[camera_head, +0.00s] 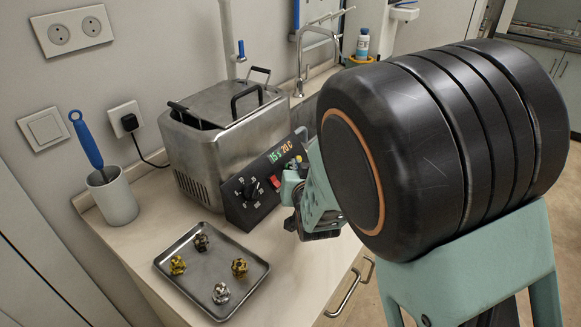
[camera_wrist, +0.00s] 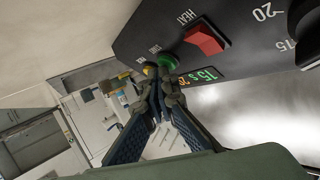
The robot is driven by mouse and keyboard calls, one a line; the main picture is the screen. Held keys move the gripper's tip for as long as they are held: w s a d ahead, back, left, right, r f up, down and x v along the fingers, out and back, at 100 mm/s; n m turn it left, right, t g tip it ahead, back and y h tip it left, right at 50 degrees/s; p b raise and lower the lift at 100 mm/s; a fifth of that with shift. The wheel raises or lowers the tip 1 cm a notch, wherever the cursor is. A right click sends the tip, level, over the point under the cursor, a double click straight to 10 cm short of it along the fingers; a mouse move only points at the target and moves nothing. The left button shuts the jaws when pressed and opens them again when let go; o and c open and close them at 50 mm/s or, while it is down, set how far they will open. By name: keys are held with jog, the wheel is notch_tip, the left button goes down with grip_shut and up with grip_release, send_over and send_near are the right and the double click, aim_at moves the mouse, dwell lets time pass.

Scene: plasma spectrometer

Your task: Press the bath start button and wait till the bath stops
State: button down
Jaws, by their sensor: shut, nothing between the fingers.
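The bath (camera_head: 212,152) is a steel box with a lid and black handles, standing on the counter. Its dark sloped control panel (camera_head: 240,207) faces front right, with a lit display (camera_head: 281,153) that appears to read 15 s and 20 C. In the head view my gripper (camera_head: 292,190) is beside the panel, partly hidden.
A steel tray (camera_head: 166,262) with several small metallic pieces lies in front of the bath. A white cup (camera_head: 113,200) with a blue-handled tool stands at left. A sink faucet (camera_head: 303,60) and a bottle (camera_head: 362,43) are behind. My arm blocks the right side.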

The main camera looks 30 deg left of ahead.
jog(key=shift+s+d+r, duration=0.1)
jog(key=shift+d+r, duration=0.3)
jog(key=shift+d, duration=0.1)
jog(key=shift+d+r, duration=0.1)
jog(key=shift+s+d+r, duration=0.1)
jog(key=shift+d+r, duration=0.65)
jog(key=shift+d, duration=0.2)
jog(key=shift+s+d+r, duration=0.1)
jog(key=shift+d+r, duration=0.6)
jog(key=shift+d, duration=0.25)
jog(key=shift+w, duration=0.1)
